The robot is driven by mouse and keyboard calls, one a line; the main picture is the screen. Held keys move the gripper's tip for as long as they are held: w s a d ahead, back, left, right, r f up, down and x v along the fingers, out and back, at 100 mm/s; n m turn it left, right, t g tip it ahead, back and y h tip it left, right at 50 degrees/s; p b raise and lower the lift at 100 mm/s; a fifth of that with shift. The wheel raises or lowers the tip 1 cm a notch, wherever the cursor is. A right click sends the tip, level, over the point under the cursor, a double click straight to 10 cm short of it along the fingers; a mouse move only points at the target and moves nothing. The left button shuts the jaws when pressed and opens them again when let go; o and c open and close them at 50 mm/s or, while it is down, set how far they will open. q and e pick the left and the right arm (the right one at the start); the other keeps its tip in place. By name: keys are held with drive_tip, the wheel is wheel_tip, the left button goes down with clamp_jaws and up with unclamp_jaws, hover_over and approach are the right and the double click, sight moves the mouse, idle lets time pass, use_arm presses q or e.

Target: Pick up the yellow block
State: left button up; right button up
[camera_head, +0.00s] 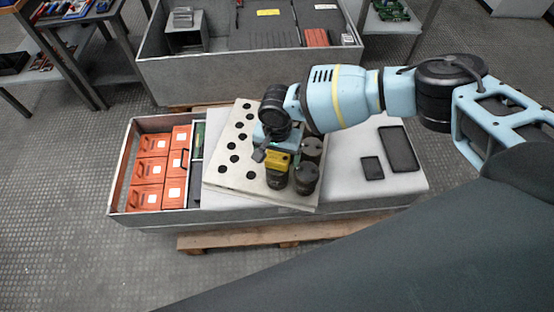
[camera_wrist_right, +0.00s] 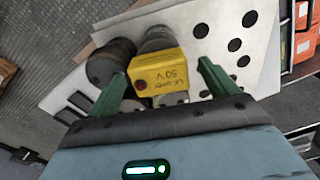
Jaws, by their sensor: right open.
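The yellow block (camera_head: 279,159) sits among dark cylinders on a pale board with black round holes (camera_head: 222,178). In the right wrist view the block (camera_wrist_right: 158,72) bears dark "50 V" print and lies between my right gripper's two green fingers (camera_wrist_right: 162,80). A gap shows on both sides of the block, so the fingers are open around it and apart from it. In the head view my right gripper (camera_head: 271,146) is above and just behind the block, partly hidden by its own wrist. My left gripper is not in view.
Dark cylinders (camera_head: 307,179) stand right beside the block. Orange boxes (camera_head: 150,170) fill the left end of the grey crate (camera_head: 118,185). Two flat black pieces (camera_head: 398,149) lie on its right. Another grey crate (camera_head: 215,75) stands behind.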

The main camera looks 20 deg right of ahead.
drive_tip(key=shift+f, duration=0.85)
drive_tip(key=c, duration=1.2)
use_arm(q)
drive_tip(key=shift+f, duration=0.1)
use_arm(e)
drive_tip(key=shift+c, duration=0.2)
